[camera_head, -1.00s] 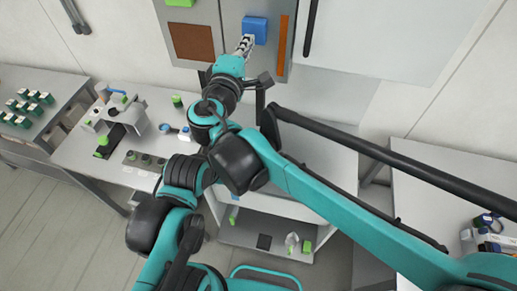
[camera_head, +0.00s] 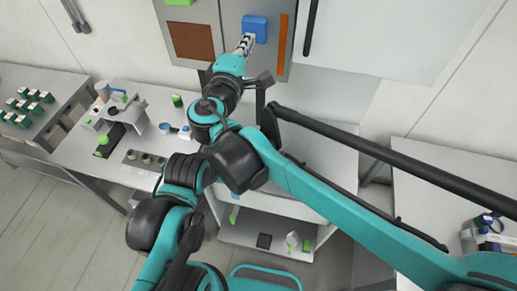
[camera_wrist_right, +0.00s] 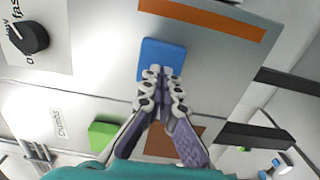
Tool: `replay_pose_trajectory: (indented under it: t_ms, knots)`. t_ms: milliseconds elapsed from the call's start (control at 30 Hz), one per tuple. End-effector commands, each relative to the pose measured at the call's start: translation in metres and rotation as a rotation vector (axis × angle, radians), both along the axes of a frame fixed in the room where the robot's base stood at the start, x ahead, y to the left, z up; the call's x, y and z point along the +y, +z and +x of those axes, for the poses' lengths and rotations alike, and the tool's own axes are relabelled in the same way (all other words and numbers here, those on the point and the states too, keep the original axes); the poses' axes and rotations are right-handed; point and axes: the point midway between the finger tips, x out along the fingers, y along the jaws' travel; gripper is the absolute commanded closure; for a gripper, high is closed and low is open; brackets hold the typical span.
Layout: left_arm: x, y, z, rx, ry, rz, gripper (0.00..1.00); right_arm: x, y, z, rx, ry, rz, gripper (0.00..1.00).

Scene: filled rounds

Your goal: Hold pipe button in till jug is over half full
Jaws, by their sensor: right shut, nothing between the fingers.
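A blue square button (camera_head: 255,28) sits on the grey wall panel (camera_head: 231,14); it also shows in the right wrist view (camera_wrist_right: 160,52). My right gripper (camera_head: 246,42) is shut and empty, its fingertips at the button's lower edge. In the right wrist view my right gripper (camera_wrist_right: 161,74) overlaps that lower edge; I cannot tell whether the button is pressed in. No jug or pipe can be made out. My left gripper is not in view.
A green block (camera_wrist_right: 104,134), a brown square (camera_head: 193,42) and an orange strip (camera_head: 283,45) are on the panel. A black dial (camera_wrist_right: 30,37) is nearby. A side table (camera_head: 75,150) at left holds several small items. My arms cover the middle.

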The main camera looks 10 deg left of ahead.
Motion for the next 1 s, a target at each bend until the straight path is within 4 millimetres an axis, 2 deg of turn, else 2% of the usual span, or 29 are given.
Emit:
replay_pose_trajectory:
  t_ms: [233,1000]
  knots:
    - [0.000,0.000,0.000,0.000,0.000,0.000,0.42,0.000,0.000,0.002,0.000,0.000,0.000,1.00]
    - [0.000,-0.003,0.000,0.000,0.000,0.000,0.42,-0.001,0.000,0.025,0.000,0.000,0.000,1.00]
